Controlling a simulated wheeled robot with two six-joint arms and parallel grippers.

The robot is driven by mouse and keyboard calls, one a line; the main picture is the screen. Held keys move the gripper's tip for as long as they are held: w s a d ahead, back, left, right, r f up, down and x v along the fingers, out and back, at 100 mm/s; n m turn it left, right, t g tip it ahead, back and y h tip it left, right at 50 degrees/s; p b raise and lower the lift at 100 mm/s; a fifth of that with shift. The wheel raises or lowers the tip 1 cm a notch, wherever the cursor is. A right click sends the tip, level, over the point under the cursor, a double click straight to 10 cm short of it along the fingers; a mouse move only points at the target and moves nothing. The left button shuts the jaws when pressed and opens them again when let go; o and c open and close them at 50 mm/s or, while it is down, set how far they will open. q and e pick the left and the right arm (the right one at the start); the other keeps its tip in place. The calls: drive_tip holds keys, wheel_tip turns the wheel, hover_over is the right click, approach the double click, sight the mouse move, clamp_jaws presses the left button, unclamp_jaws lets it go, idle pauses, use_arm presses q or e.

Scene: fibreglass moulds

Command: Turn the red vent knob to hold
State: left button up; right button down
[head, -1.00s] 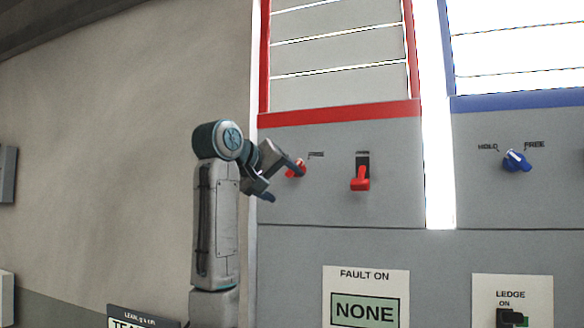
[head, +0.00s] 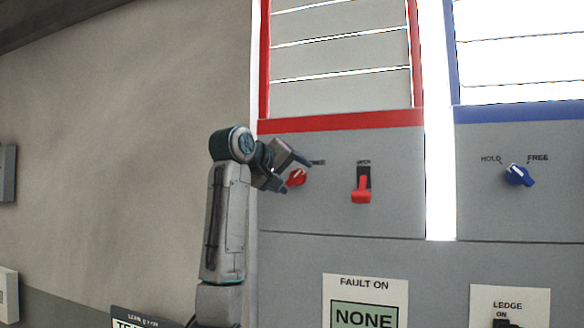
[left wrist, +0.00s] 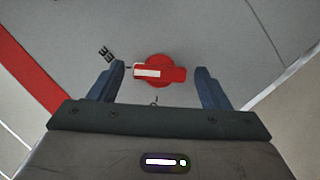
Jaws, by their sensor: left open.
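The red vent knob (head: 296,177) sits on the grey panel under the red-framed louvre, partly hidden behind my left gripper in the head view. In the left wrist view the red knob (left wrist: 160,71) shows whole, with a white pointer mark towards the left of the picture, on the side of a partly seen label. My left gripper (head: 296,174) is open at the knob. In the wrist view its two fingers (left wrist: 160,84) stand on either side of the knob, with a gap at each side. The "HOLD" label is hidden in the head view. My right gripper is not in view.
A red lever switch (head: 362,187) is right of the red knob. A blue knob (head: 519,175), labelled HOLD and FREE, is on the right panel (head: 490,215).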

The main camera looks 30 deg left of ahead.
use_arm(q)
drive_tip(key=shift+w+f, duration=0.15)
drive_tip(key=shift+w, duration=0.2)
drive_tip(key=c, duration=1)
